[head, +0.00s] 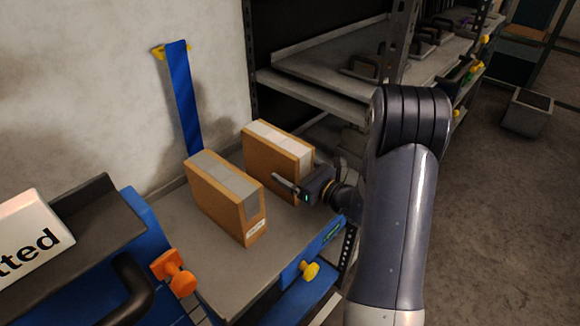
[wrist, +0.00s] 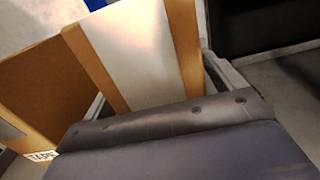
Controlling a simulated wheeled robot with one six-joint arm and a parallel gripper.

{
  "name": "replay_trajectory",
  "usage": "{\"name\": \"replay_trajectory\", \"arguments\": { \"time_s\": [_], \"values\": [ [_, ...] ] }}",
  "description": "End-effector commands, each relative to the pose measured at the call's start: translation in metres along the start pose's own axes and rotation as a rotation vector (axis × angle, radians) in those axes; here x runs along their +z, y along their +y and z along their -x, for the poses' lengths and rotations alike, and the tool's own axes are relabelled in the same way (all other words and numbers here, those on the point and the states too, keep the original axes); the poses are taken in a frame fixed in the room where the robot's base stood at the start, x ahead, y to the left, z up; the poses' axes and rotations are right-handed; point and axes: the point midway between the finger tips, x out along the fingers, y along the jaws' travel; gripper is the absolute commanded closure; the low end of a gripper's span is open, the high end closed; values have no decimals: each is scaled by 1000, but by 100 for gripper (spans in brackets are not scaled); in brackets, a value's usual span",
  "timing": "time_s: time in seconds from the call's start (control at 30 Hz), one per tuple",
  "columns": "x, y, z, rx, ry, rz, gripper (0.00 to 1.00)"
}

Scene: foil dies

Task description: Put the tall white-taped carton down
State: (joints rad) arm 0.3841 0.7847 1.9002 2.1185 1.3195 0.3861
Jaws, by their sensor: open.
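The tall white-taped carton (head: 272,172) stands upright on the grey bench top, at the back right in the head view. A pale tape strip runs along its top. The other finger is mostly hidden behind the carton in the head view. I cannot tell whether either finger touches the cardboard.
A grey-taped carton (head: 225,200) with a small label stands just left of it, with a narrow gap between. A blue upright strip (head: 185,100) stands behind by the wall. Metal shelving (head: 330,90) is behind right. The front of the bench top (head: 215,275) is clear.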

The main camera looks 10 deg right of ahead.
Motion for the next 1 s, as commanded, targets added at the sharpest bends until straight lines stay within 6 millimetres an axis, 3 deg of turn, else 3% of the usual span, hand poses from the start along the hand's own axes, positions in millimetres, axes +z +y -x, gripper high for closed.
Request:
{"name": "replay_trajectory", "arguments": {
  "time_s": [0.3, 0.5, 0.7, 1.0],
  "values": [
    [1, -1, 67, -6, 0, -1, 10],
    [1, 0, 93, -3, -1, -1, 10],
    [0, 0, 103, -1, -1, 0, 10],
    [0, 0, 104, 0, -1, 0, 10]
  ]
}}
